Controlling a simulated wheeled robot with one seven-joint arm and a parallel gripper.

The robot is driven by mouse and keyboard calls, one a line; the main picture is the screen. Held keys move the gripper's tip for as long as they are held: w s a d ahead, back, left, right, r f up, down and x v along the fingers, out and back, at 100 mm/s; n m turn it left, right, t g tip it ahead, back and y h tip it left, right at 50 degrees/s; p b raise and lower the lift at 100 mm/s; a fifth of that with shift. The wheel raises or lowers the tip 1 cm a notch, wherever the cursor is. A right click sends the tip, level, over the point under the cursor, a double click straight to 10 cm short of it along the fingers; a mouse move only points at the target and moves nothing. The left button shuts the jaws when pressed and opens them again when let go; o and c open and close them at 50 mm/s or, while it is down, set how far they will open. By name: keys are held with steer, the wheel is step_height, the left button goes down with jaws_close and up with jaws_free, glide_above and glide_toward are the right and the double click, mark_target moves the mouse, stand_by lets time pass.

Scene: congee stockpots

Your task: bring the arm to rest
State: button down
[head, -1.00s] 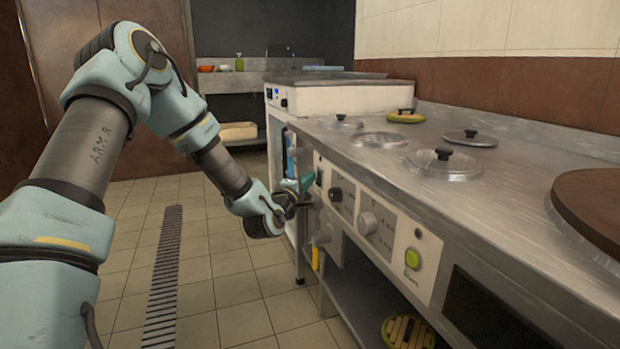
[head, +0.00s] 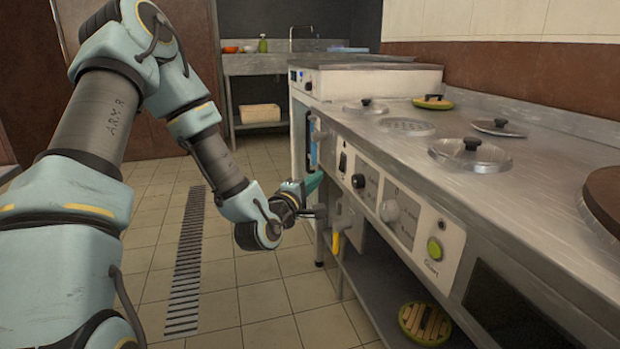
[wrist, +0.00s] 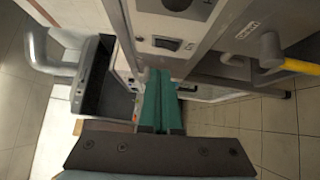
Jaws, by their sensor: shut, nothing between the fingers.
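My arm reaches forward along the left of the head view, bent at the elbow, with its wrist low beside the cooker front. My gripper (head: 314,184) has teal fingers pointing toward the front panel (head: 385,195) near its far end. The fingers also show in the wrist view (wrist: 158,75), lying together, shut and empty. They point at the panel area by a dark switch (wrist: 167,44). Whether the tips touch the panel cannot be told.
The steel cooker top (head: 400,145) carries several lids, one a domed lid (head: 470,154). A yellow handle (head: 336,243) hangs below the panel near my wrist. A green-rimmed wooden disc (head: 425,323) lies on the lower shelf. Tiled floor (head: 255,290) with a drain grate (head: 188,270) is clear.

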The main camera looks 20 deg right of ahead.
steer(key=w+a+f+m+g+y, duration=0.1)
steer(key=a+f+m+y, duration=0.15)
steer(key=a, duration=0.45)
steer(key=a+f+m+g+y, duration=0.1)
steer(key=a+m+g+y, duration=0.1)
steer(key=a+y, duration=0.3)
steer(key=w+a+f+m+g+y, duration=0.1)
steer(key=a+f+m+y, duration=0.15)
steer(key=a, duration=0.55)
steer(key=s+a+r+m+g+y, duration=0.1)
steer(key=s+a+r+g+y, duration=0.15)
steer(key=s+a, duration=0.45)
steer(key=s+a+r+m+g+y, duration=0.1)
steer(key=s+a+g+y, duration=0.15)
steer(key=s+a, duration=0.5)
step_height(320, 180, up, 32)
steer(key=w+a+p, duration=0.1)
steer(key=a+p, duration=0.1)
steer(key=p, duration=3)
steer(key=shift+r+g+h, duration=0.15)
steer(key=shift+g+h, duration=0.15)
steer(key=shift+g, duration=0.1)
